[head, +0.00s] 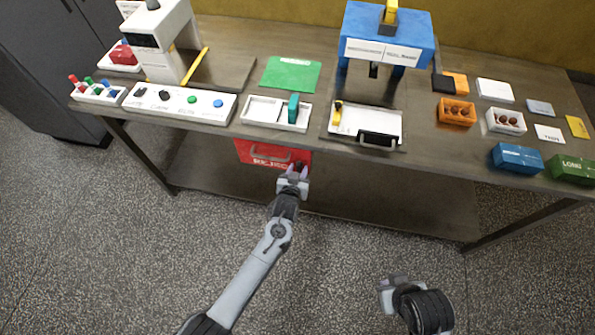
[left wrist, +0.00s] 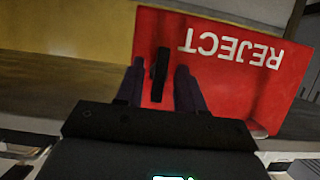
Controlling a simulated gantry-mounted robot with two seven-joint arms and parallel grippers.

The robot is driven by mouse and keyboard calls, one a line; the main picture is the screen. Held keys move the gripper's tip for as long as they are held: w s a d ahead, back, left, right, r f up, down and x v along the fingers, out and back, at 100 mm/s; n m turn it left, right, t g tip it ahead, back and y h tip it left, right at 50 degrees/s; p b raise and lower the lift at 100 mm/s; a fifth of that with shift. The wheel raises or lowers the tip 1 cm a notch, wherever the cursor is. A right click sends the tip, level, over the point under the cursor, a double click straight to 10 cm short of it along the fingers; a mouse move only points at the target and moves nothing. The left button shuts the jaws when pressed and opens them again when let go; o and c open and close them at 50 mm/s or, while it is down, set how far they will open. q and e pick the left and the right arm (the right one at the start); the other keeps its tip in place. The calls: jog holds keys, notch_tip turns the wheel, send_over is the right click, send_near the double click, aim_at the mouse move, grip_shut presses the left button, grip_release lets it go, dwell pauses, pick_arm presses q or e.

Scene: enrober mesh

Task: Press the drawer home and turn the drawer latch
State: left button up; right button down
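The red drawer front (head: 262,155) lettered REJECT hangs under the table's front edge, with a grey bow handle. It also fills much of the left wrist view (left wrist: 220,85), lettering upside down. I cannot tell how far it stands out. A black latch (left wrist: 160,75) is on its face, upright in the left wrist view. My left gripper (head: 296,172) is at the drawer front's right end. In the left wrist view its dark fingers (left wrist: 159,90) are open either side of the latch, with gaps showing. My right gripper (head: 393,284) hangs low over the floor, its fingers unclear.
Floor in front is clear.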

pick_arm(q)
jog(key=shift+r, duration=0.1)
jog(key=p+v, duration=0.3)
jog(key=v, duration=0.7)
jog(key=shift+s+p, duration=0.3)
jog(key=shift+s, duration=0.1)
jog(key=shift+r, duration=0.1)
